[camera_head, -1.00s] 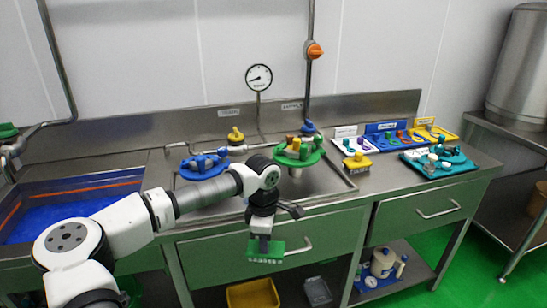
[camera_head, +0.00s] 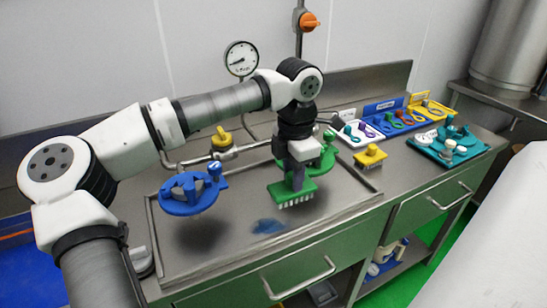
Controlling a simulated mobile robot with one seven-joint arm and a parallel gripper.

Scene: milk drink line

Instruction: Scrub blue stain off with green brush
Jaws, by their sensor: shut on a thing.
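My gripper (camera_head: 294,172) is shut on the green brush (camera_head: 291,193), holding it by its handle with the white bristles facing down. The brush hangs a little above the steel counter. The blue stain (camera_head: 269,227) is a dark blue smear on the counter inside the raised rim, below and slightly left of the brush. The brush and the stain are apart.
A blue round rack (camera_head: 189,193) stands to the left and a green round rack (camera_head: 322,160) just behind the brush. A yellow brush (camera_head: 370,156) lies to the right. Tool trays and a teal tray (camera_head: 448,146) stand farther right. Counter around the stain is clear.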

